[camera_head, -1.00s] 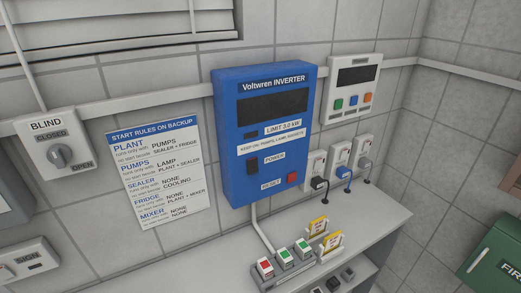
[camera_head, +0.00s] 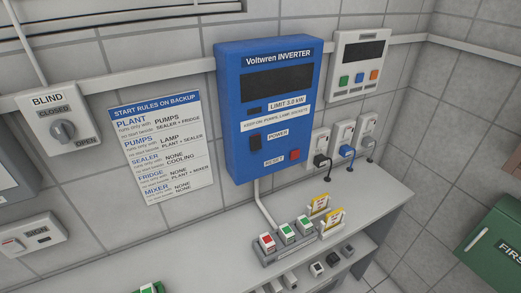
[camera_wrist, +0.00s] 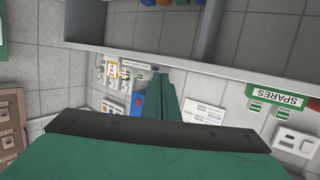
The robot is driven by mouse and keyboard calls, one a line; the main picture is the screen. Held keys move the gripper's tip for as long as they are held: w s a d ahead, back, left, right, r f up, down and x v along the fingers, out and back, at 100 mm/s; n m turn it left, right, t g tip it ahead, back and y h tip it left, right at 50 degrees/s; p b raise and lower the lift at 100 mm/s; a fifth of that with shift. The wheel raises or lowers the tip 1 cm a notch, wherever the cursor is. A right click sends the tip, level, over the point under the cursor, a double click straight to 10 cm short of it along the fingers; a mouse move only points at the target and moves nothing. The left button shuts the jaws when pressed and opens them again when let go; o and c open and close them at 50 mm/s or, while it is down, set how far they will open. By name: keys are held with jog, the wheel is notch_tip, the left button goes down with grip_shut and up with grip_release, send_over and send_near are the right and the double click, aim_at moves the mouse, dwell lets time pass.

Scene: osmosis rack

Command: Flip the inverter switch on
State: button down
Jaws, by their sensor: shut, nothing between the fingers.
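The blue Voltwren inverter (camera_head: 226,120) hangs on the tiled wall in the head view. Its dark rocker switch (camera_head: 255,142) sits at the lower left of the panel beside the POWER label. I cannot tell its position. The panel's display (camera_head: 277,83) is dark. A red RESET button (camera_head: 294,155) sits lower right of the switch. In the wrist view my gripper (camera_wrist: 160,72) is shut and empty, at the end of the green arm parts. Part of the blue inverter (camera_wrist: 138,103) shows beside it, mostly hidden. My gripper does not show in the head view.
A shelf (camera_head: 375,204) below the inverter carries red and green switches (camera_head: 285,230) and yellow-tagged pieces (camera_head: 319,205). Plugs with cords (camera_head: 346,151) are right of the inverter.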

aim_at(256, 149)
jog(key=w+d+r+n+y, duration=0.1)
jog(key=w+d+r+n, duration=0.15)
jog(key=w, duration=0.65)
jog(key=w+d+r+n, duration=0.1)
jog(key=w+r+n, duration=0.15)
jog(key=w, duration=0.55)
jog(key=w+d+r+n+y, duration=0.1)
jog(key=w+r+n, duration=0.15)
jog(key=w, duration=0.65)
jog(key=w+r+n+y, duration=0.3)
jog(key=r+n, duration=0.5)
jog(key=r, duration=0.4)
jog(key=w+r+n+y, duration=0.2)
jog(key=r+n, duration=0.6)
jog(key=r, duration=0.5)
jog(key=shift+w+d+r+g+y, duration=0.2)
jog(key=shift+w+r+g+y, duration=0.15)
jog(key=shift+y, duration=0.35)
jog(key=shift+w+f, duration=0.1)
jog(key=x, duration=1.4)
jog(key=shift+a, duration=0.2)
